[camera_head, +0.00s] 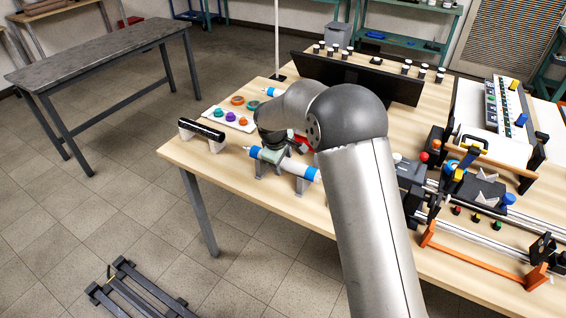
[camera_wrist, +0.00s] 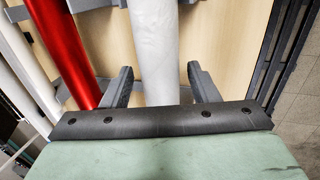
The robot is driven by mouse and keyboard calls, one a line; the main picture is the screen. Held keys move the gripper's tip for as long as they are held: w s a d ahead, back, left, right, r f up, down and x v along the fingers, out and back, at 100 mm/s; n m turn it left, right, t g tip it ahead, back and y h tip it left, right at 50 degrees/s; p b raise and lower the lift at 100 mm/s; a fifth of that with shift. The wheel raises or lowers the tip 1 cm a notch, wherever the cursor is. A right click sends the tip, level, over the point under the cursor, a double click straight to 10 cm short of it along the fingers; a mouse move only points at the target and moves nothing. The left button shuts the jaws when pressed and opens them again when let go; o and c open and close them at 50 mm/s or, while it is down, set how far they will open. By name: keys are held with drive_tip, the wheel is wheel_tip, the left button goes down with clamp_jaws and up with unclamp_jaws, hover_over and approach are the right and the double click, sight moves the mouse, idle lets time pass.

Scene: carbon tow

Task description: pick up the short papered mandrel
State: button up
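The short papered mandrel (camera_head: 297,168) is a white roll with blue ends, lying on grey supports near the table's left front edge. In the wrist view its white paper surface (camera_wrist: 153,40) runs up the picture between my fingers. My gripper (camera_wrist: 160,78) is open, with one dark finger on each side of the roll. A gap shows on the right side; contact on the left is hard to tell. The dark pad edge and green body of my gripper hide the roll's near part. In the head view my arm covers the fingers.
A red tube (camera_wrist: 66,45) lies close beside the white roll, left of my left finger. A black cylinder on white stands (camera_head: 202,131) is at the table's left corner. A tray with coloured rings (camera_head: 229,118) lies behind it. Rails and fixtures (camera_head: 470,215) crowd the right.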

drive_tip(key=c, duration=0.9)
drive_tip(key=shift+r, duration=0.2)
